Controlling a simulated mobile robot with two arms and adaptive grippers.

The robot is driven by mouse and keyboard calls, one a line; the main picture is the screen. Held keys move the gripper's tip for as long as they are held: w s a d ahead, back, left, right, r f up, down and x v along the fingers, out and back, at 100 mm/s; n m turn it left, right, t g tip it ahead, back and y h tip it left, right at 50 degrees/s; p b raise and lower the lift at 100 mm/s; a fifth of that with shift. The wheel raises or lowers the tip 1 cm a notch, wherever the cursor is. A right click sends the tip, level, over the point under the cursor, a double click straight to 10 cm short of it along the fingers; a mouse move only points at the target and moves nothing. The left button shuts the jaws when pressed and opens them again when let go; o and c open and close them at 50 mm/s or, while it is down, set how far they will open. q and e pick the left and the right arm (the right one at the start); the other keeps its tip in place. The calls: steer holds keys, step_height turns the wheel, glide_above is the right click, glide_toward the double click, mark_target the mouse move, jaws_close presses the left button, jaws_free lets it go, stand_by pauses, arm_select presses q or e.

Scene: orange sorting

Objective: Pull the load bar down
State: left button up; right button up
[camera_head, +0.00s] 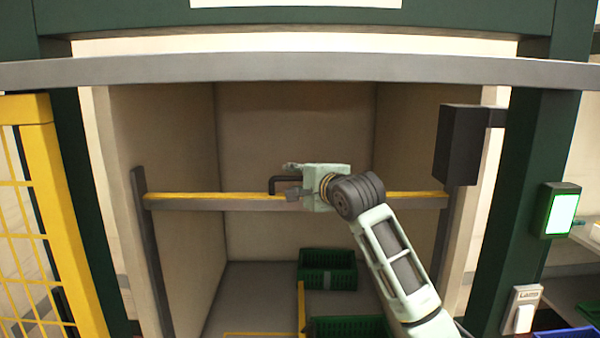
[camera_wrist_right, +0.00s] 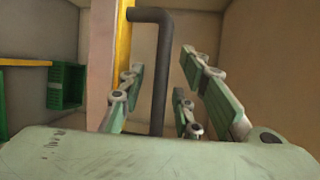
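The load bar (camera_head: 222,201), grey with a yellow top edge, runs level across the bay between two dark side rails. Its dark handle (camera_head: 272,185) sticks up from the bar left of its middle. My right gripper (camera_head: 289,180) is at the handle, reaching in from the right. In the right wrist view, the dark handle (camera_wrist_right: 163,60) stands between the spread fingers of the right gripper (camera_wrist_right: 163,74), with gaps showing on both sides. The fingers look open; I cannot see them touching the handle. My left gripper is not in view.
Green crates (camera_head: 327,270) stand on the bay floor behind and below the bar. A yellow mesh fence (camera_head: 40,200) is at the left. A grey beam (camera_head: 300,67) crosses the top.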

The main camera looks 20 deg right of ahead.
steer(key=shift+w, duration=0.25)
steer(key=shift+f, duration=0.1)
jaws_close()
stand_by(0.4)
